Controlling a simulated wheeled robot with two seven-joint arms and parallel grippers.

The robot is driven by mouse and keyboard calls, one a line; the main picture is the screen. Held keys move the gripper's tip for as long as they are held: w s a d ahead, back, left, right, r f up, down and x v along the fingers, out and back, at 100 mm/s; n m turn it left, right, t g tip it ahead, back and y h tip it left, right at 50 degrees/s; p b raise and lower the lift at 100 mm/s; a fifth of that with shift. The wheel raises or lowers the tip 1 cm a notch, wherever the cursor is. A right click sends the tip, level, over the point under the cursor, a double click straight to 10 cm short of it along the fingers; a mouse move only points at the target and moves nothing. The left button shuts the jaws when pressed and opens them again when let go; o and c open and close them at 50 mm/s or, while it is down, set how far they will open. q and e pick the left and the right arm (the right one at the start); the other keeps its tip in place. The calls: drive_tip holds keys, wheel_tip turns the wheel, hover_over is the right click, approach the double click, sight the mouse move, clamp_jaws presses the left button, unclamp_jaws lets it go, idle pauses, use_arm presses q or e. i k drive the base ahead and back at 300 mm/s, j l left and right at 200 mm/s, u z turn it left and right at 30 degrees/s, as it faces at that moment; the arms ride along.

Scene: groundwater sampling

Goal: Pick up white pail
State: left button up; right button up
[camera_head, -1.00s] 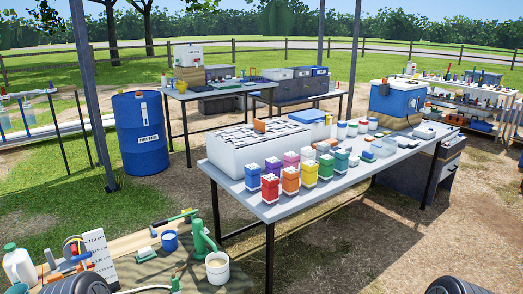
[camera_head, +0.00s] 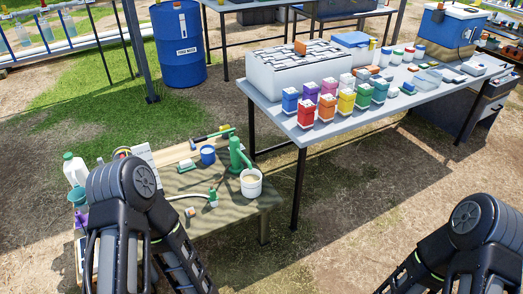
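The white pail (camera_head: 251,186) stands upright on the low table at the lower left, just below the spout of a green hand pump (camera_head: 237,155). Its top is open and its inside looks beige. My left arm comes in at the lower left, left of the pail and apart from it. My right arm is at the lower right, well away from the pail. The fingers of both grippers are outside the picture.
The low table (camera_head: 237,212) also holds a blue cup (camera_head: 208,155), a hose and a white jug (camera_head: 75,169). A long grey table (camera_head: 292,127) with colored boxes and a white cooler (camera_head: 290,72) stands behind it. A blue barrel (camera_head: 178,45) is farther back. Bare ground lies at front right.

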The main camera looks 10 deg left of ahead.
sight(251, 181)
drive_tip(key=z, duration=0.4)
drive_tip(key=i+j+z, duration=0.4)
drive_tip(key=j, duration=0.2)
drive_tip(key=i+j+z, duration=0.2)
drive_tip(key=j, duration=0.15)
drive_tip(key=i+j+z, duration=0.2)
drive_tip(key=j, duration=0.2)
drive_tip(key=i+j, duration=0.1)
drive_tip(key=j, duration=0.15)
drive_tip(key=i+j, duration=0.1)
drive_tip(key=j, duration=0.15)
